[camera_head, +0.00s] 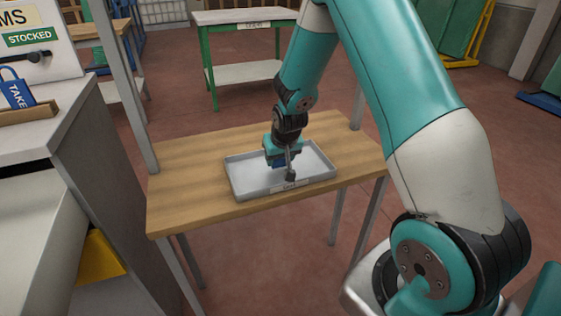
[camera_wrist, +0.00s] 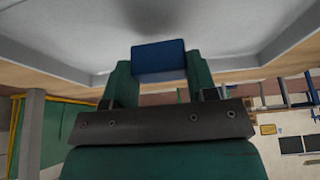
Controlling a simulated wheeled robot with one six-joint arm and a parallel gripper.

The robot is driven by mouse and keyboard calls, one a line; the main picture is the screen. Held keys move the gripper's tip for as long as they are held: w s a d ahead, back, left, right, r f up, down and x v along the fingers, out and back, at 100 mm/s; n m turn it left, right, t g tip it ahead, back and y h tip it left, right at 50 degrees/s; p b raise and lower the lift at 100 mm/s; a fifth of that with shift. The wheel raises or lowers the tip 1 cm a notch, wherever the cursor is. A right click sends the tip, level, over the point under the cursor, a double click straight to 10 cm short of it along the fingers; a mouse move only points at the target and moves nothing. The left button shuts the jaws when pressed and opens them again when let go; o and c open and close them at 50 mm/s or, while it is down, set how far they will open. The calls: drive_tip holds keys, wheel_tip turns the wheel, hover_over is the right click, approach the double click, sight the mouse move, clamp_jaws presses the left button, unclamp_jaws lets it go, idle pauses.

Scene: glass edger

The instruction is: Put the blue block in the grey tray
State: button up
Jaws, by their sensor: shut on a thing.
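The grey tray (camera_head: 250,179) lies on a wooden-topped table in the head view. Its inner surface and walls fill the top of the wrist view (camera_wrist: 60,38). My gripper (camera_head: 281,163) is over the tray, pointing down. It is shut on the blue block (camera_wrist: 159,61), which sits between the two green fingers in the wrist view. In the head view only a small dark blue part of the block (camera_head: 278,163) shows below the gripper. I cannot tell whether the block touches the tray floor.
The wooden table top (camera_head: 190,205) is bare around the tray. A table post (camera_head: 133,85) rises at its left corner. A cabinet (camera_head: 90,130) with a blue "TAKE" padlock sign (camera_head: 16,92) stands at the left. A green-legged bench (camera_head: 245,17) stands behind.

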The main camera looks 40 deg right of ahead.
drive_tip(key=shift+f, duration=0.85)
drive_tip(key=shift+f, duration=0.1)
drive_tip(key=o, duration=0.9)
